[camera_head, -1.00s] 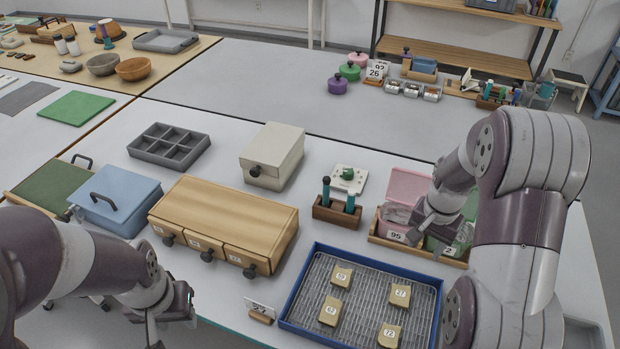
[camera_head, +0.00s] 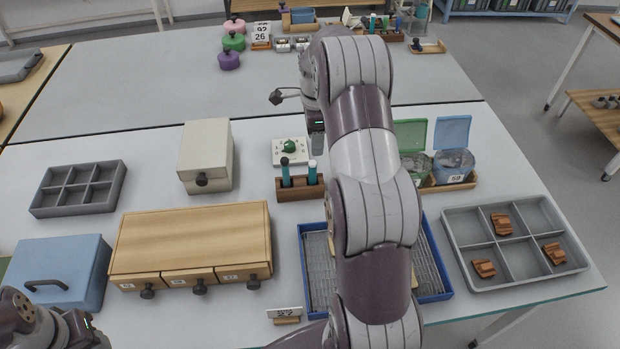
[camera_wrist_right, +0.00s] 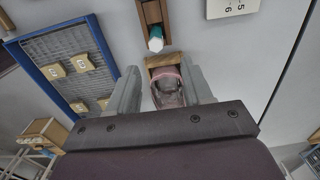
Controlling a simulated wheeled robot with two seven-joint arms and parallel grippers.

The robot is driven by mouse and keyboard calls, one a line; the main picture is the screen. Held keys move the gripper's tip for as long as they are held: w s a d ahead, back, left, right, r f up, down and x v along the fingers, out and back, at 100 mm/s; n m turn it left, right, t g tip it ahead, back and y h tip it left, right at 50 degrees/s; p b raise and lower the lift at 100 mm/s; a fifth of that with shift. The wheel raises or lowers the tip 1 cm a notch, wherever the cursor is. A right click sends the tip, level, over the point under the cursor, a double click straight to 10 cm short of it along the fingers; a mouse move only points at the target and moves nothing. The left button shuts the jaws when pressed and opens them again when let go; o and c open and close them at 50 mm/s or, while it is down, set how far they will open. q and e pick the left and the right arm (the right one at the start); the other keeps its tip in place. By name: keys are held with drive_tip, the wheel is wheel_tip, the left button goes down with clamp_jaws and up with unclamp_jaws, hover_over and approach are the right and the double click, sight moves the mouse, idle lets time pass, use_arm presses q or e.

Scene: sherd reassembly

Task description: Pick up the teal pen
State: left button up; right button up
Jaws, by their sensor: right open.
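Two teal pens stand upright in a brown wooden holder (camera_head: 302,188) in the head view.
A blue-rimmed tray (camera_head: 313,229) is partly behind my right arm. A white dial board (camera_head: 278,161) stands behind the pen holder. A wooden drawer box (camera_head: 190,238) is left of the tray. A pink bin (camera_wrist_right: 168,87) lies below my right fingers in the wrist view.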

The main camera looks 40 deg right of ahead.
sight(312, 171)
drive_tip(key=f, duration=0.2)
drive_tip(key=f+b, duration=0.1)
drive_tip(key=f, duration=0.1)
drive_tip(key=a+f+b, duration=0.1)
drive_tip(key=f, duration=0.1)
drive_tip(key=shift+w, duration=0.35)
drive_tip(key=shift+s+d+f, duration=0.1)
drive_tip(key=shift+d+f, duration=0.05)
drive_tip(key=shift+f, duration=0.15)
drive_tip(key=f, duration=0.4)
drive_tip(key=shift+s+a, duration=0.2)
drive_tip(key=shift+s, duration=0.1)
drive_tip(key=shift+w+f, duration=0.1)
drive_tip(key=shift+f, duration=0.3)
drive_tip(key=c, duration=0.4)
use_arm(q)
drive_tip(key=f, duration=0.4)
drive_tip(key=shift+w+a+f, duration=0.2)
drive_tip(key=shift+a, duration=0.05)
use_arm(e)
clamp_jaws()
